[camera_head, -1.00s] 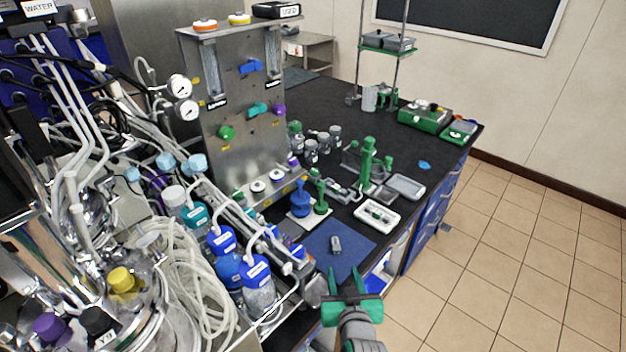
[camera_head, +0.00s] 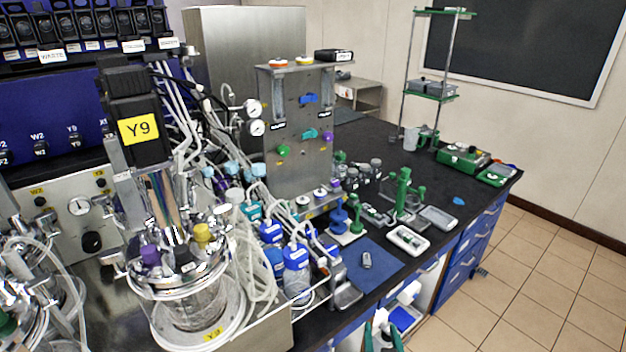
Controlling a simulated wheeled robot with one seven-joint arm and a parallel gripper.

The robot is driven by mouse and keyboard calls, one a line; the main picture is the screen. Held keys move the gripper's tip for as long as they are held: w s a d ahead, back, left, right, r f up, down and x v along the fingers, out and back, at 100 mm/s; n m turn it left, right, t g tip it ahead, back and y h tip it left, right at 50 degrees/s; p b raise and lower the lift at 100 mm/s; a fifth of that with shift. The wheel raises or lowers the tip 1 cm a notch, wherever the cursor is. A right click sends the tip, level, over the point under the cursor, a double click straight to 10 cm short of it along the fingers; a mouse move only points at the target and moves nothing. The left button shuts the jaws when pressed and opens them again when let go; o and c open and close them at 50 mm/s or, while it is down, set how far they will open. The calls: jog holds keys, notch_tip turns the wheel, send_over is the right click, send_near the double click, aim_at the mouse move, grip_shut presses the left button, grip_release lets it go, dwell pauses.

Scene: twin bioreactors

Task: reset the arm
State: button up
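My gripper (camera_head: 383,328) is at the bottom edge of the head view, in front of the bench's front side. Its green fingers look spread apart, with nothing seen between them. Its lower part is cut off by the picture edge. It is apart from the things on the bench.
The black bench holds a blue mat (camera_head: 376,277) with a small grey item (camera_head: 366,260), a white tray (camera_head: 409,240) and a green stand (camera_head: 403,193). A glass bioreactor (camera_head: 190,300) and tubing crowd the left. Tiled floor (camera_head: 530,270) on the right is clear.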

jog(key=s+a+f, duration=0.5)
jog(key=s, duration=0.3)
jog(key=s+a+f, duration=0.5)
jog(key=s, duration=0.3)
jog(key=s+a+r+t, duration=0.1)
jog(key=s+a+r, duration=0.1)
jog(key=s, duration=0.7)
jog(key=s+a+r+n+t+y, duration=0.1)
jog(key=s+a, duration=0.3)
jog(key=s, duration=0.5)
jog(key=shift+a+r+y, duration=0.15)
jog(key=shift+r+y, duration=0.15)
jog(key=shift+r, duration=0.15)
